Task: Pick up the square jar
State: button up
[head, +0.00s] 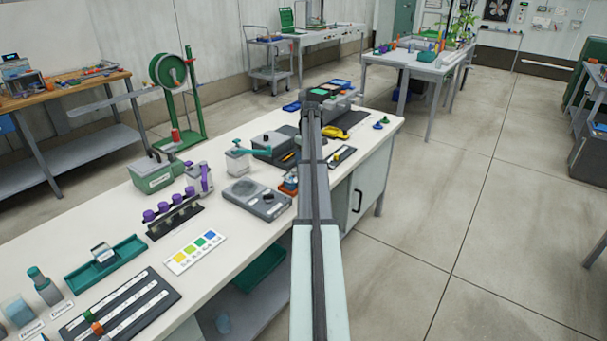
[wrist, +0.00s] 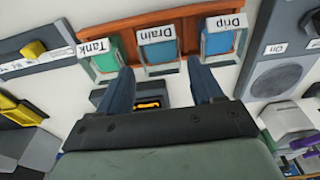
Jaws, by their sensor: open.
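In the wrist view a pale squarish object (wrist: 287,120) at the right edge may be the same jar, but I cannot be sure. My gripper (wrist: 160,70) is open, with its fingers apart and nothing held between them. A dark block with a yellow display (wrist: 150,101) shows between and below the fingers. In the head view my arm hides the gripper's fingers.
Square-fronted containers labelled Tank (wrist: 99,50), Drain (wrist: 158,45) and Drip (wrist: 222,38) stand in an orange-brown rack (wrist: 180,13) by my fingertips. A grey device with a round disc (head: 256,199) sits left of my arm. A purple-handled item (head: 205,180) stands near the jar.

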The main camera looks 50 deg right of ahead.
jog(key=shift+w+f, duration=0.15)
jog(key=shift+f, duration=1.6)
jog(key=shift+w+f, duration=0.15)
jog(key=shift+f, duration=1.6)
jog(key=shift+c, duration=0.5)
jog(key=c, duration=0.7)
jog(key=shift+r, duration=0.15)
notch_tip(320, 180, up, 16)
jog(key=shift+f, duration=0.2)
